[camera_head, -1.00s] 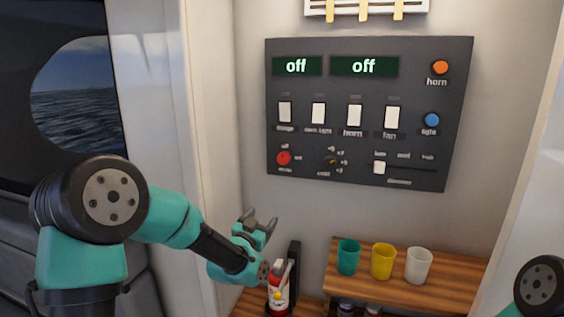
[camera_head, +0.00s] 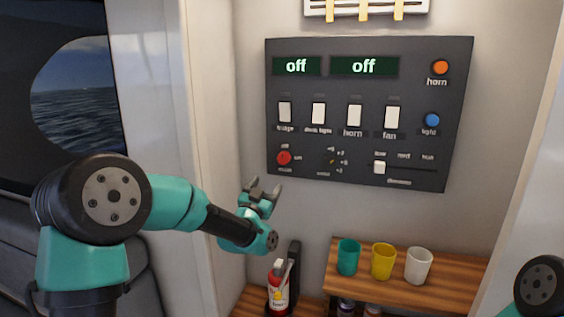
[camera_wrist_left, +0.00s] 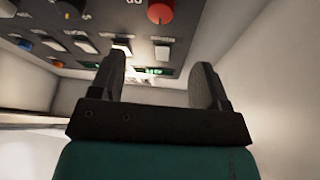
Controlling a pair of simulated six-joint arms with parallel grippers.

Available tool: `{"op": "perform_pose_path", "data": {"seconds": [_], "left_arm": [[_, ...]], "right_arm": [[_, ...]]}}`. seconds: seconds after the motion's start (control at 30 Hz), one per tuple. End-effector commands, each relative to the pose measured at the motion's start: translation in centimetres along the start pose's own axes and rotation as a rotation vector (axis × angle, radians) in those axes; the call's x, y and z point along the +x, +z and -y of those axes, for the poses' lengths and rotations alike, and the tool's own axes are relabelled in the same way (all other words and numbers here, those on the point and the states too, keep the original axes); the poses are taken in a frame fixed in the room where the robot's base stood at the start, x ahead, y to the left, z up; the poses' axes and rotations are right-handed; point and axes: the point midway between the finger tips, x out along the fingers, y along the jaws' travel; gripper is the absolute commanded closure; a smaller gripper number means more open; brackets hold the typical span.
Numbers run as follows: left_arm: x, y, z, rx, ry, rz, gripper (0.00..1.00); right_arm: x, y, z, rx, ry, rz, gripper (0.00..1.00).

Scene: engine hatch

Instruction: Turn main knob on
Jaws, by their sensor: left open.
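The main knob (camera_head: 284,158) is a small red round knob at the lower left of the dark control panel (camera_head: 455,100), with small off and on labels by it. It also shows at the top of the left wrist view as the red knob (camera_wrist_left: 160,12). My left gripper (camera_head: 265,187) is open and empty, below and slightly left of the knob, and apart from it. Its two fingers (camera_wrist_left: 158,68) stand apart with nothing between them in the left wrist view. My right gripper is out of view.
The panel also holds white switches (camera_head: 354,115), an orange button (camera_head: 440,67), a blue button (camera_head: 432,120) and a slider (camera_head: 380,167). Both displays (camera_head: 364,66) read off. Below are a fire extinguisher (camera_head: 278,290) and a shelf (camera_head: 450,277) with a teal, a yellow and a white cup.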

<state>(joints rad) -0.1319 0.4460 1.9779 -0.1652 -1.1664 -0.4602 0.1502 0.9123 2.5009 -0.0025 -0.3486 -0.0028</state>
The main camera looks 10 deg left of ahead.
Motion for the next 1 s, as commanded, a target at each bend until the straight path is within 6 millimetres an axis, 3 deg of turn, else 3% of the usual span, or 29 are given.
{"op": "perform_pose_path", "data": {"seconds": [0.7, 1.0], "left_arm": [[11.0, 0.0, 0.0, 0.0, -0.001, -0.002, 0.31], [12.8, 0.0, 0.0, 0.0, 0.0, 0.0, 0.31]], "right_arm": [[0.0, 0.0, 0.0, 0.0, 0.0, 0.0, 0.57], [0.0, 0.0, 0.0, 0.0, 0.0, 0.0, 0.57]]}}
